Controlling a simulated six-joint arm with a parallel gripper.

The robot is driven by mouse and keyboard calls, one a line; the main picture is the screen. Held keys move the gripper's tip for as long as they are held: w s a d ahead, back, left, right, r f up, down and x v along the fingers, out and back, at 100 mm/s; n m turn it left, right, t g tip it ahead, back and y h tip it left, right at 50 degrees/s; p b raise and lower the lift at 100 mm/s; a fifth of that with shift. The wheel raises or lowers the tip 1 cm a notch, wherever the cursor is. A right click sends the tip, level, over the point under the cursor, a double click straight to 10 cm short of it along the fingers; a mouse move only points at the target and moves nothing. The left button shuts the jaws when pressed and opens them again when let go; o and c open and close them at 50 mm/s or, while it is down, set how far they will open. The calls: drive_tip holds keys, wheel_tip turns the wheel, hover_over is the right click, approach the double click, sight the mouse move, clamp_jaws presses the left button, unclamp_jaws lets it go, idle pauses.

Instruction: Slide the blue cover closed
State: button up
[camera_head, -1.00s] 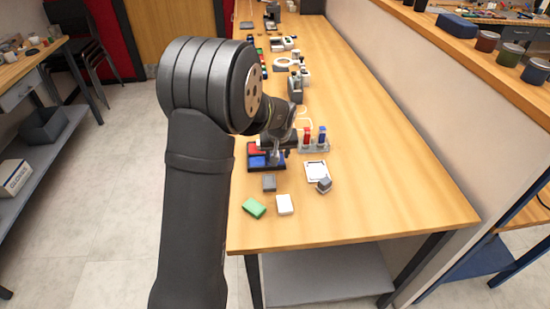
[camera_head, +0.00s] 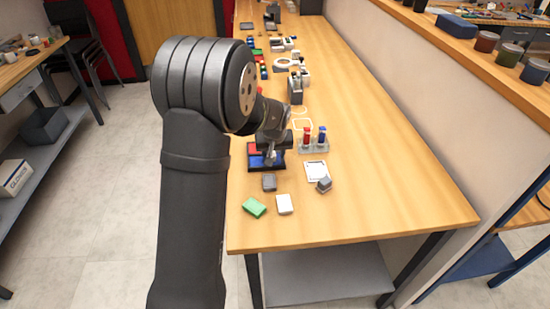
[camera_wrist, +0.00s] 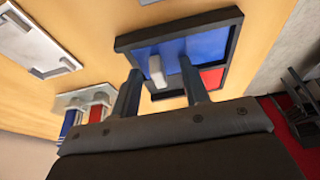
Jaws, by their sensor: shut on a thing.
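The blue cover (camera_head: 257,161) lies in a dark-framed tray (camera_wrist: 178,23) on the bench. Red shows beside the blue at the tray's left in the head view, and next to the blue cover (camera_wrist: 208,46) in the wrist view. A pale upright handle (camera_wrist: 156,70) stands on the cover. My gripper (camera_wrist: 160,68) has one finger on each side of this handle and is shut on it. In the head view my gripper (camera_head: 271,156) is over the tray and hides part of it. The exact contact between fingers and handle is hard to see.
A rack with red and blue tubes (camera_head: 313,146) stands right of the tray. A grey block (camera_head: 269,182), green block (camera_head: 254,207), white block (camera_head: 285,204), white framed plate (camera_head: 315,171) and small grey cube (camera_head: 324,185) lie nearer. The front right of the bench is clear.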

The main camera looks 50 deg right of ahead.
sight(259, 162)
drive_tip(key=shift+w+a+f, duration=0.25)
drive_tip(key=shift+w+a, duration=0.25)
drive_tip(key=shift+a, duration=0.15)
drive_tip(key=shift+w+a+f, duration=0.25)
drive_tip(key=shift+w+a, duration=0.25)
drive_tip(key=shift+a, duration=0.1)
drive_tip(key=shift+w+a+f, duration=0.25)
drive_tip(key=shift+w+a, duration=0.25)
drive_tip(key=shift+a, duration=0.15)
drive_tip(key=o, duration=0.4)
drive_tip(key=shift+d+r, duration=0.2)
drive_tip(key=shift+r, duration=0.6)
drive_tip(key=shift+d+r, duration=0.1)
drive_tip(key=shift+r, duration=2.75)
drive_tip(key=shift+f, duration=2.9)
drive_tip(key=shift+o, duration=0.2)
